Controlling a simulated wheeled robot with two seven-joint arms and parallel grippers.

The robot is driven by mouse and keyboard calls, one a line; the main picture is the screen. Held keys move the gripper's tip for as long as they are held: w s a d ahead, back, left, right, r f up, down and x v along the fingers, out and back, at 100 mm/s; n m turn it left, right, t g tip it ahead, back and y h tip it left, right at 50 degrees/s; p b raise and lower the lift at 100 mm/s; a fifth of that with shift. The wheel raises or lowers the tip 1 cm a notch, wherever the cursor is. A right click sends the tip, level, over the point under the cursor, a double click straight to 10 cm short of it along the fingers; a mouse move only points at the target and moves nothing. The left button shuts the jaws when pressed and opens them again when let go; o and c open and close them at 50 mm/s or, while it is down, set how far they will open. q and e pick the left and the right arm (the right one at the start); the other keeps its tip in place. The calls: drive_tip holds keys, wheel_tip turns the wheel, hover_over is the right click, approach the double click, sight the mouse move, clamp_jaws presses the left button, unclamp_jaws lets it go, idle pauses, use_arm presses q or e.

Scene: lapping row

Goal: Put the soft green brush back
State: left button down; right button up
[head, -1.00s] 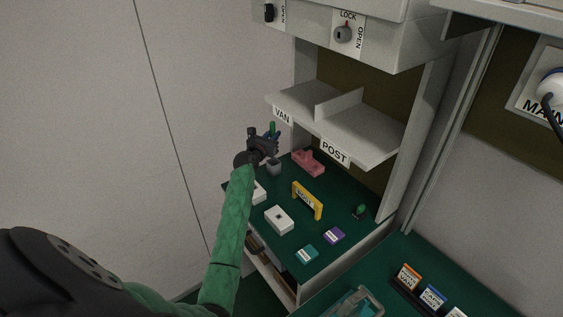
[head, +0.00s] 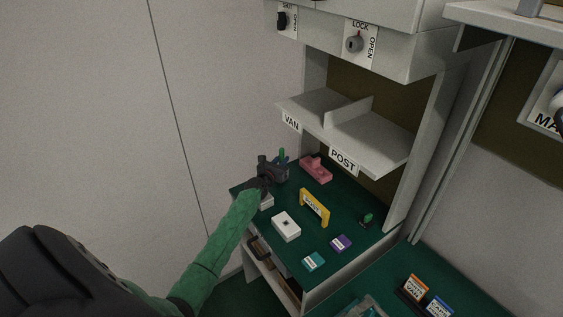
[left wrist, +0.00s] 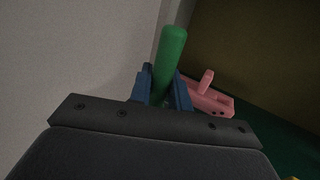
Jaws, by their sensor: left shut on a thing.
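The green brush (head: 282,154) shows its handle upright at my left gripper (head: 277,163), at the back left corner of the green bench top. In the left wrist view the green handle (left wrist: 172,55) stands between the blue fingers of my left gripper (left wrist: 168,88), which are shut on it. The brush's lower end is hidden behind the gripper body. A small grey cup seen earlier under the gripper is now mostly hidden by the hand, so I cannot tell whether the brush is inside it. My right gripper is not in view.
A pink block (head: 316,170) sits just right of the gripper. A yellow arch (head: 314,207), a white box (head: 286,226), teal block (head: 313,261), purple block (head: 341,243) and small green item (head: 367,219) stand on the bench. The VAN/POST shelf (head: 345,130) overhangs behind.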

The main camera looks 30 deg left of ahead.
use_arm(q)
drive_tip(key=shift+f, duration=0.15)
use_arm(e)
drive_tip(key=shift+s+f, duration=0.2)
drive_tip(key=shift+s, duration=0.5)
use_arm(q)
drive_tip(key=c, duration=1.4)
unclamp_jaws()
drive_tip(key=shift+o, duration=0.5)
drive_tip(key=shift+r, duration=0.2)
drive_tip(key=s, duration=0.3)
drive_tip(key=shift+s+d+f+b, duration=0.25)
drive_tip(key=shift+s+b, duration=0.1)
drive_tip(key=shift+s, duration=0.05)
drive_tip(key=s, duration=0.2)
drive_tip(key=s+b, duration=0.1)
drive_tip(key=s, duration=0.4)
drive_tip(key=shift+d+r, duration=0.15)
drive_tip(key=shift+d, duration=0.1)
drive_tip(key=shift+s+r, duration=0.1)
drive_tip(key=shift+s, duration=0.5)
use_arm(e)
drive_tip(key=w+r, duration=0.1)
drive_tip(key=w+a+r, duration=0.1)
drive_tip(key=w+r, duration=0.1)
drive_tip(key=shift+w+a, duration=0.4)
